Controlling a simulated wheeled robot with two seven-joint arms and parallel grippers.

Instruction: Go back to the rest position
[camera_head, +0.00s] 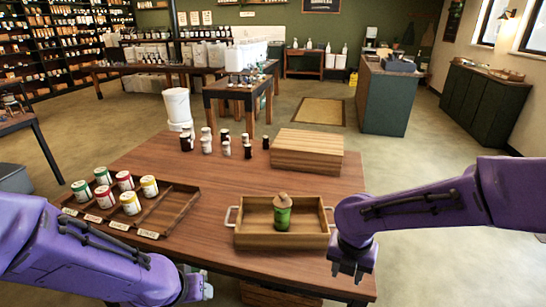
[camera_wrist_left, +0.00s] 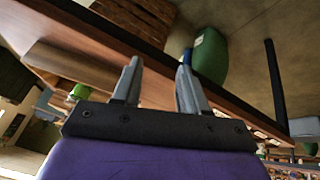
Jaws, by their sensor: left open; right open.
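My right gripper (camera_head: 350,274) points down at the right front edge of the wooden table (camera_head: 250,180), to the right of the handled tray, open and empty. My left gripper (camera_head: 203,287) is low at the front of the table, partly cut by the frame's bottom edge. In the left wrist view its two fingers (camera_wrist_left: 160,82) stand apart with nothing between them. A green jar with a brown top (camera_head: 283,215) stands upright in the wooden handled tray (camera_head: 255,240), apart from both grippers.
A divided wooden rack (camera_head: 160,215) at the left holds several red, green and yellow-labelled jars. A large green container (camera_wrist_left: 208,57) shows in the wrist view. Bare tabletop lies between rack and tray.

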